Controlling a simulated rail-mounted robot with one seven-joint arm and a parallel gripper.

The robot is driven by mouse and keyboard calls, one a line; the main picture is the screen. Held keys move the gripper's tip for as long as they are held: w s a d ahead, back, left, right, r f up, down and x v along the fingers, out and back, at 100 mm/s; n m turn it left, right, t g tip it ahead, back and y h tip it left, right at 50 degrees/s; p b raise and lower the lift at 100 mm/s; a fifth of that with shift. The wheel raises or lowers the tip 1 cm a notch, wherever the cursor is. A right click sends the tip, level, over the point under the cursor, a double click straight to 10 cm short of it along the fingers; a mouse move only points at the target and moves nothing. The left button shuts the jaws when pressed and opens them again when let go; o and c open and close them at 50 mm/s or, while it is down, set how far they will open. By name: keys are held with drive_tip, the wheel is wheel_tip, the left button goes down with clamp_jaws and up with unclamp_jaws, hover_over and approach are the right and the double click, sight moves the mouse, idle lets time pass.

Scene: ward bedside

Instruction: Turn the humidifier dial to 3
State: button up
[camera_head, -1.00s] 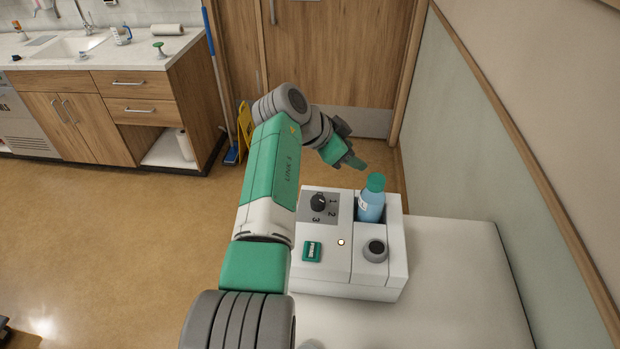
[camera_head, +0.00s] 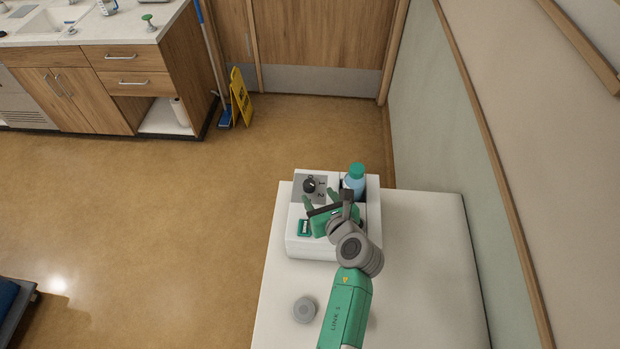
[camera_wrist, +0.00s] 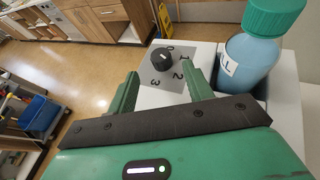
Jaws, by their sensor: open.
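The white humidifier (camera_head: 309,247) stands on the white bedside surface. Its black round dial (camera_head: 309,186) sits on a grey panel at the far left of its top. In the wrist view the dial (camera_wrist: 163,59) has the numbers 0, 1, 2 and 3 around it. I cannot tell for certain which number it points to. My gripper (camera_head: 320,197) is over the humidifier top, just on the near side of the dial. In the wrist view its green fingers (camera_wrist: 162,76) are apart and empty, with the dial beyond and between their tips, apparently untouched.
A blue bottle with a green cap (camera_head: 354,182) stands in the humidifier's right recess, close to my gripper. A grey round object (camera_head: 305,309) lies on the white surface (camera_head: 425,265), whose right side is clear.

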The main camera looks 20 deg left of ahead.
sight(310, 184)
drive_tip(key=b+x, duration=0.2)
drive_tip(key=x, duration=0.5)
drive_tip(key=shift+w+a+f, duration=0.1)
drive_tip(key=shift+w+a, duration=0.2)
drive_tip(key=c, duration=1)
